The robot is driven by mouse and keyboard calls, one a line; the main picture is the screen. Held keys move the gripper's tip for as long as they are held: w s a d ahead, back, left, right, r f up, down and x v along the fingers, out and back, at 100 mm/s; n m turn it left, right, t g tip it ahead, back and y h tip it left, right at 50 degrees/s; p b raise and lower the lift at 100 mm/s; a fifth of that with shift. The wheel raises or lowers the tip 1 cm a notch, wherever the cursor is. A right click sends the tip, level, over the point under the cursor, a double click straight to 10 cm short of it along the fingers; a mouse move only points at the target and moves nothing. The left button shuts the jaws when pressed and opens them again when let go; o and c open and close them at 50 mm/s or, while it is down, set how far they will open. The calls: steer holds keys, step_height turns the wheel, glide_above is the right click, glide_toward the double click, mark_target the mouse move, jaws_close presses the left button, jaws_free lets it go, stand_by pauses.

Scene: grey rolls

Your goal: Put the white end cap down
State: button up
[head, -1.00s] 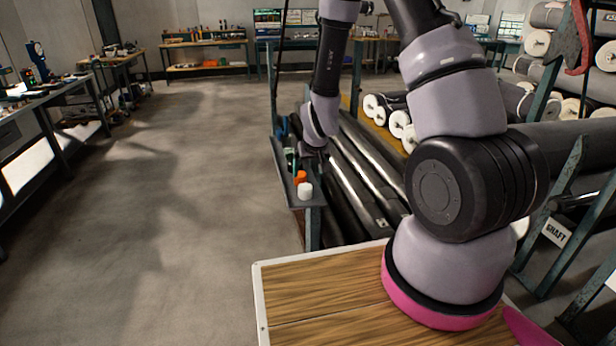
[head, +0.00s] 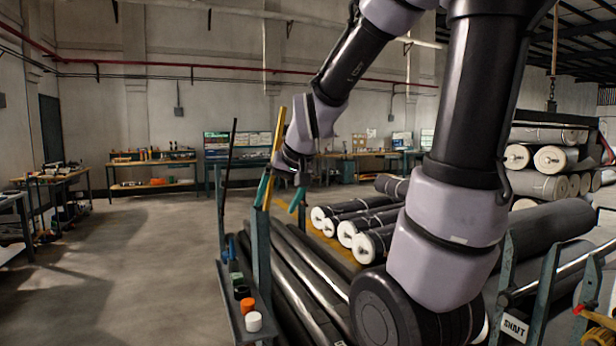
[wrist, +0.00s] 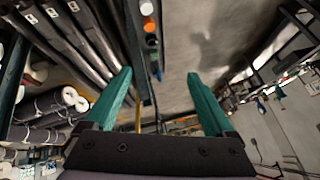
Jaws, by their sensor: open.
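The white end cap (head: 254,321) stands on the near end of a narrow grey shelf (head: 232,318), in front of an orange cap (head: 247,305). In the wrist view the white cap (wrist: 147,7) shows at the top edge, with the orange cap (wrist: 149,26) just below it. My gripper (head: 278,205) is raised above and beyond the caps, apart from them. In the wrist view its two teal fingers (wrist: 159,76) are spread wide with nothing between them.
Long dark shafts (head: 300,275) lie in a rack right of the shelf. Upright rack posts (head: 261,250) stand close to my gripper. Wrapped rolls (head: 372,240) lie farther right. The floor (head: 140,260) at left is clear.

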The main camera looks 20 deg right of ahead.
steer(key=s+d+r+m, duration=0.1)
steer(key=s+d+r, duration=0.1)
steer(key=s+r, duration=0.5)
steer(key=s, duration=0.6)
steer(key=shift+r+m, duration=0.2)
steer(key=shift+m, duration=0.1)
steer(key=shift+d, duration=0.1)
